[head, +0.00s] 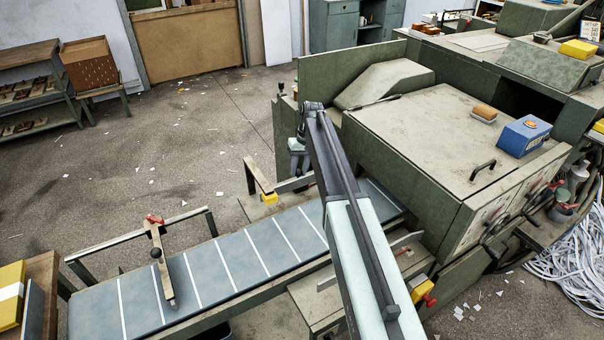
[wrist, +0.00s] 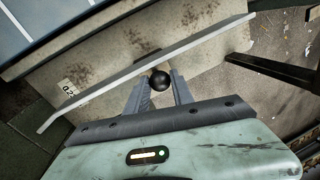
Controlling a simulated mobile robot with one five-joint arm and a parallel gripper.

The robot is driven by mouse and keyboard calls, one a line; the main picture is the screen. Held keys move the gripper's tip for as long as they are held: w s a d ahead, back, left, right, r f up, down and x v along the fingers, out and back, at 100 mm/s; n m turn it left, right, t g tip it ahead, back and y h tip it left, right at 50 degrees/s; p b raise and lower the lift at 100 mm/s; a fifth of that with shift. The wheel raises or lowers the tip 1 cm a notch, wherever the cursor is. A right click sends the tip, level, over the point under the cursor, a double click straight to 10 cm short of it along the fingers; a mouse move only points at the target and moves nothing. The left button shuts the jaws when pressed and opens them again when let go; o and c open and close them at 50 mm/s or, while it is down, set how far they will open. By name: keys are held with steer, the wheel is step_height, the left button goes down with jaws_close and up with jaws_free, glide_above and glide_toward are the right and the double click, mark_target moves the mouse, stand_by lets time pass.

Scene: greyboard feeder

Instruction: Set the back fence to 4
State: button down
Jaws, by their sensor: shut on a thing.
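The back fence is a thin pale metal bar (wrist: 205,45) running diagonally across the wrist view. In the head view its grey bar (head: 294,184) shows at the far side of the belt, partly behind my arm. A round black knob (wrist: 160,80) sits by the bar. My gripper (wrist: 160,88) is shut on this knob, a finger on each side. In the head view my gripper (head: 298,160) is small beside the machine, and the knob is hidden there. A pale label (wrist: 69,89) with small digits, perhaps "0.2", lies near the bar; the fence's setting cannot be read.
The blue-grey belt (head: 235,262) with white lines runs into the green machine (head: 420,150). A near-side guide bar (head: 400,243) and yellow block (head: 422,288) stand right of my arm.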

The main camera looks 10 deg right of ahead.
steer(key=c, duration=1.1)
jaws_free()
step_height(320, 180, up, 8)
steer(key=d+p, duration=0.1)
steer(key=p, duration=0.6)
steer(key=shift+d+f+p, duration=0.15)
steer(key=shift+d+p, duration=0.05)
steer(key=shift+p, duration=0.1)
steer(key=shift+a, duration=0.1)
steer(key=s+a+m+h, duration=0.1)
steer(key=s+h, duration=0.1)
steer(key=s, duration=2.7)
steer(key=shift+s+f, duration=0.25)
steer(key=shift+s, duration=0.15)
